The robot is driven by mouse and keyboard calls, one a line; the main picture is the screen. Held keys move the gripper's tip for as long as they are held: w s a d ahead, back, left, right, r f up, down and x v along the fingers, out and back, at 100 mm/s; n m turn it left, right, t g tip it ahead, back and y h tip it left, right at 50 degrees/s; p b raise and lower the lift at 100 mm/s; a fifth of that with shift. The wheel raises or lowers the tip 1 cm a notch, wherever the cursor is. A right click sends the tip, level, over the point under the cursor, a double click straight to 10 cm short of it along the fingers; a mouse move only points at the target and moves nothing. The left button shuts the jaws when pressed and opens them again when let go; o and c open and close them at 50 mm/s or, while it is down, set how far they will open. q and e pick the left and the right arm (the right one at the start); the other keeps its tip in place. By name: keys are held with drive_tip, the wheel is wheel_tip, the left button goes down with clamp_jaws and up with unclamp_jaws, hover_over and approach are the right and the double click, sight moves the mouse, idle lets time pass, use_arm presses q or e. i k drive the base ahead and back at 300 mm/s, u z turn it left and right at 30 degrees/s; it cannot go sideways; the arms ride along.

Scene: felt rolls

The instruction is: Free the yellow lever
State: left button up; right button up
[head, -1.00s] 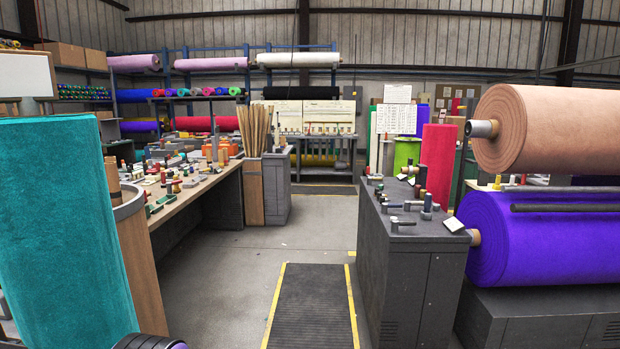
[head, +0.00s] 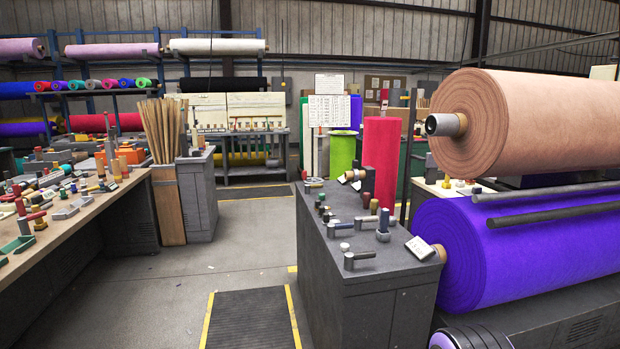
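No yellow lever can be made out for certain. A small yellow knob-like piece (head: 446,182) stands on a pale surface behind the dark cabinet, close to the big rolls. Other small yellowish pieces (head: 40,224) lie among tools on the left workbench. The dark cabinet (head: 370,312) carries several grey handles, including a lever-like grey handle (head: 359,257) near its front edge, and dark and red knobs. At this size I cannot tell what, if anything, holds a yellow piece. Neither of my grippers is in view.
The floor with a dark mat (head: 250,320) between is clear.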

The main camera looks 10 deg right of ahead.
sight(307, 187)
drive_tip(key=i, duration=1.45)
drive_tip(key=u, duration=0.85)
drive_tip(key=i, duration=3)
drive_tip(key=z, duration=3.6)
